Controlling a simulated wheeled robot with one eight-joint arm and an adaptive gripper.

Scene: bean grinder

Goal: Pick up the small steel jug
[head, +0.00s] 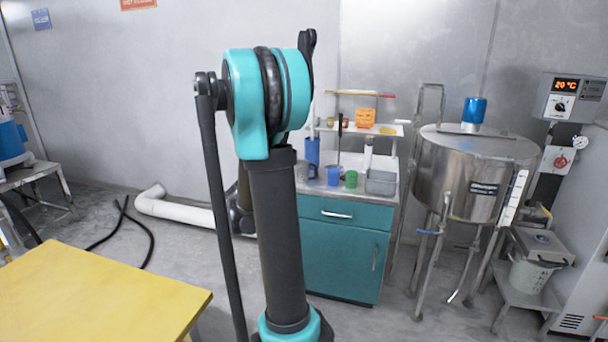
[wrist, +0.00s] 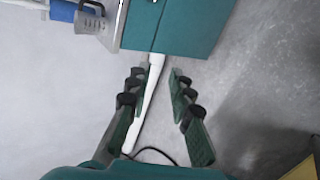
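The small steel jug (head: 302,171) stands at the left end of the teal cabinet's top in the head view, partly hidden behind my arm. In the wrist view a grey steel vessel with a handle (wrist: 88,22), which looks like the jug, shows at the top left beside the cabinet's edge. My gripper (wrist: 158,75) is open and empty, its two green-and-black fingers spread apart. It is well away from the jug, with floor and a white pipe seen between the fingers. In the head view my arm hides most of the gripper.
The teal cabinet (head: 342,252) carries a blue cup (head: 333,176), a green cup (head: 351,179) and a grey tray (head: 381,183). A shelf with small items stands behind them. A steel tank (head: 475,180) is to the right; a yellow table (head: 90,295) is at front left.

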